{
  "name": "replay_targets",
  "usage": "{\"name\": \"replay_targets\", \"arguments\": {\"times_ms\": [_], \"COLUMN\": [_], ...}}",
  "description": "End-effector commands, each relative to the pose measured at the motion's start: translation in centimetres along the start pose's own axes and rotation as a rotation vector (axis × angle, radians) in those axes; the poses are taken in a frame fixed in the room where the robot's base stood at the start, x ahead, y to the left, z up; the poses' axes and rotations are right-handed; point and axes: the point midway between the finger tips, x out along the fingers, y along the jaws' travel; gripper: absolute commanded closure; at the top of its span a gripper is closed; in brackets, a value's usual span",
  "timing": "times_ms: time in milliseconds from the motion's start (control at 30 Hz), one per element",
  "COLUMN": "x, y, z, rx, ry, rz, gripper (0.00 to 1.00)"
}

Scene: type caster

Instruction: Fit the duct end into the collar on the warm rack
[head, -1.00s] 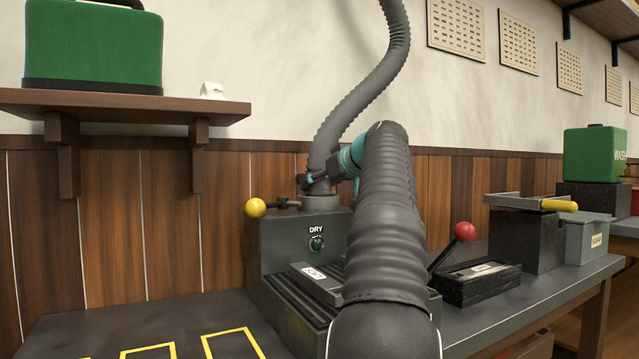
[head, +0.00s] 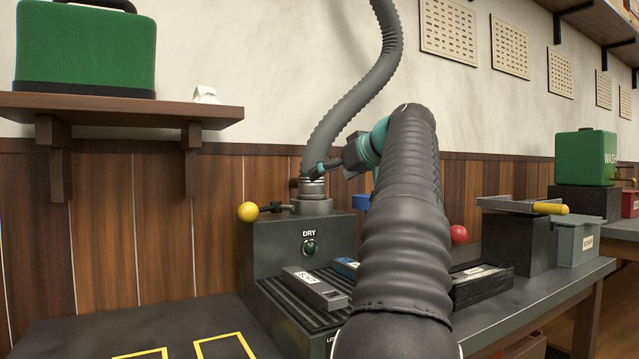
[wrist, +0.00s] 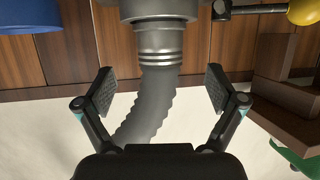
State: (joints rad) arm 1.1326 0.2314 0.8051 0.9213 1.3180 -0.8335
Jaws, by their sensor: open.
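The grey ribbed duct (head: 352,108) hangs from above and curves down to the rack. Its metal duct end (head: 313,187) stands upright at the collar (head: 312,206) on top of the dark rack marked DRY (head: 290,245). In the wrist view, the ringed duct end (wrist: 158,46) meets the collar (wrist: 152,10) with no clear gap; how deep it sits cannot be told. My gripper (head: 319,170) is at the duct just above the collar. In the wrist view my gripper (wrist: 160,90) is open, one finger on each side of the duct, both apart from it.
A yellow-knobbed lever (head: 249,211) sticks out left of the collar. A blue thing (head: 361,202) stands right of it, partly hidden by my arm. A labelled block (head: 315,287) lies on the rack's ribbed top. A red knob (head: 458,235) is to the right. A shelf (head: 120,108) juts out at left.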

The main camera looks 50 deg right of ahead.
Motion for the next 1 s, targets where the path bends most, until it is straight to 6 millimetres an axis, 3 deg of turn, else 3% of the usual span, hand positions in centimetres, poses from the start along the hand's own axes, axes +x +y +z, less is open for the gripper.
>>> {"name": "replay_targets", "arguments": {"times_ms": [100,300,1000], "x": [-2.1,-4.0,-4.3], "y": [0.1,0.0,0.0], "z": [0.0,0.0,0.0], "rx": [0.001,0.000,0.000], "ry": [0.001,0.001,0.000], "rz": [0.003,0.001,-0.001], "gripper": [0.06,0.06,0.06]}}
